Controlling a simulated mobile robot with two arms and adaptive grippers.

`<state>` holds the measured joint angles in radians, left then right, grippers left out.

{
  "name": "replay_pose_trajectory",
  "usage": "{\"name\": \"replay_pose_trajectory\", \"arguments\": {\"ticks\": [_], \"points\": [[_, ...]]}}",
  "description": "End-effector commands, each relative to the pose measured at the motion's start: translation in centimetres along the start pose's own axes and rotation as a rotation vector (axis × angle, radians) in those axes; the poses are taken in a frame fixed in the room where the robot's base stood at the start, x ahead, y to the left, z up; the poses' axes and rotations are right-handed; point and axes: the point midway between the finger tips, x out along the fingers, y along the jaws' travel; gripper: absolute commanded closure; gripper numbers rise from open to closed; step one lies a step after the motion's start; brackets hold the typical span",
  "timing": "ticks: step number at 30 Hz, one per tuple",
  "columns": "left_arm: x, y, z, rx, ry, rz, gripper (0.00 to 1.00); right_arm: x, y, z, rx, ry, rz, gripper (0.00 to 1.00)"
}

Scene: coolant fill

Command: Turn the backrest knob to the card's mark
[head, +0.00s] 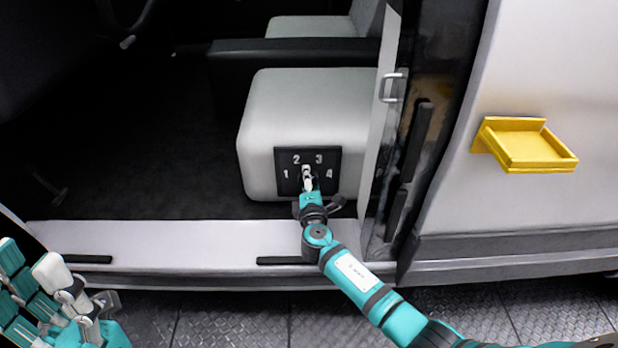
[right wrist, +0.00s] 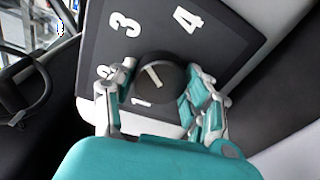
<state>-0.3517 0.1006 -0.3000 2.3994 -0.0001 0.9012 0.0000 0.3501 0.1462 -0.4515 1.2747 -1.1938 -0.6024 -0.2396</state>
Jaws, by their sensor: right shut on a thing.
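The backrest knob (right wrist: 153,72) is a round dark dial with a white pointer line, on a black plate (right wrist: 205,52) numbered 1 to 4. In the head view the plate (head: 285,158) is on the side of the light grey seat. My right gripper (right wrist: 160,80) has its fingers on both sides of the knob and is shut on it; it also shows in the head view (head: 308,178), hiding the knob. I cannot tell exactly which number the pointer faces. My left gripper (head: 66,292) is at the lower left, away from the seat; its jaw opening is unclear. No card is recognisable.
The light grey seat (head: 262,115) stands inside the open vehicle doorway, behind the sill (head: 170,240). The door pillar with a handle (head: 392,88) is just right of it. A yellow tray (head: 530,160) is on the outer panel. The dark floor left of the seat is clear.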

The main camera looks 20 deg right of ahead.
Motion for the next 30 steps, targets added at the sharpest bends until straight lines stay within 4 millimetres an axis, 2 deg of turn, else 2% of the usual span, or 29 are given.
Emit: {"name": "replay_pose_trajectory", "arguments": {"ticks": [9, 22, 23, 27, 30], "points": [[0.55, 0.02, -0.10, 0.000, 0.000, 0.000, 0.60, -0.03, -0.02, -0.12, -0.077, -0.003, -0.007, 0.83], [0.54, 0.03, -0.09, -0.001, -0.001, 0.000, 0.60, -0.04, -0.08, -0.14, -0.082, -0.003, -0.007, 0.83], [0.54, 0.03, -0.09, -0.001, -0.001, 0.000, 0.60, -0.04, -0.08, -0.14, -0.082, -0.003, -0.007, 0.47], [0.54, 0.02, -0.09, -0.001, -0.001, 0.000, 0.60, -0.03, -0.06, -0.11, -0.081, -0.004, -0.007, 0.28], [0.55, 0.02, -0.09, -0.001, -0.001, 0.000, 0.60, -0.02, -0.05, -0.08, -0.081, -0.004, -0.007, 0.26]]}}
